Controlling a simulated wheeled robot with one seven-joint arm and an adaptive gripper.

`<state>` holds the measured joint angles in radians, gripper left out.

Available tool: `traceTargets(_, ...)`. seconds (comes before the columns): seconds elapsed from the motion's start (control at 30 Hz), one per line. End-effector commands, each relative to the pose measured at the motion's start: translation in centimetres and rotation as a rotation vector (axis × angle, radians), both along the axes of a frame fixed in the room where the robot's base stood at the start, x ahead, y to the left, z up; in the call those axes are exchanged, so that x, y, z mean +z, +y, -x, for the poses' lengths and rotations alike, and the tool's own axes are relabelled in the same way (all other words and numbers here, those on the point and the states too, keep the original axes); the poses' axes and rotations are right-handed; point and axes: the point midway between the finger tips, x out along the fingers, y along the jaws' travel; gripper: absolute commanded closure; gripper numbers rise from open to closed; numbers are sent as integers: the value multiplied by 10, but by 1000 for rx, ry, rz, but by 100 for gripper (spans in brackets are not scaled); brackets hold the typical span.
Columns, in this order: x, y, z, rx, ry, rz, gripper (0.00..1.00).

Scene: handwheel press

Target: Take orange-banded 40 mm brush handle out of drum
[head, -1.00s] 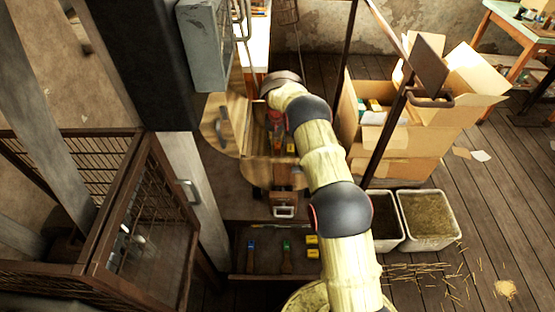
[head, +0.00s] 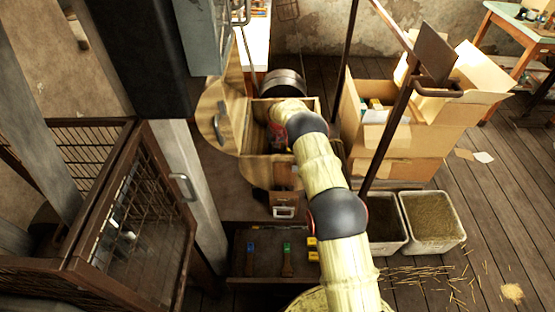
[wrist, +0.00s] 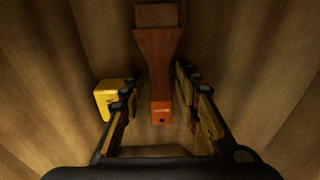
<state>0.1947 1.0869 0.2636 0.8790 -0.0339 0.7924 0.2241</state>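The orange-banded brush handle (wrist: 157,60) shows in the wrist view, lying lengthwise in the middle with its orange end towards me. My gripper (wrist: 160,80) is open, with one finger on each side of the handle and a visible gap at both sides. Wooden walls surround it. In the head view the wooden drum (head: 262,168) is open at the top, and my arm reaches down into it. The gripper there is mostly hidden by my arm, and the handle cannot be made out.
A yellow block (wrist: 108,98) lies beside the left finger. Below the drum, a dark tray (head: 267,277) holds a blue-banded handle (head: 250,260), a green-banded handle (head: 287,260) and yellow blocks (head: 312,254). Bins (head: 432,220) and cardboard boxes (head: 400,150) stand right. A mesh cage (head: 140,210) stands left.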

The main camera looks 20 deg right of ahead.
Motion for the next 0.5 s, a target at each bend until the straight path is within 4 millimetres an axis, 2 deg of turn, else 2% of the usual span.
traceTargets(0.07,0,0,0,0,1,0,68)
traceTargets(0.5,0,0,1,0,2,-1,92)
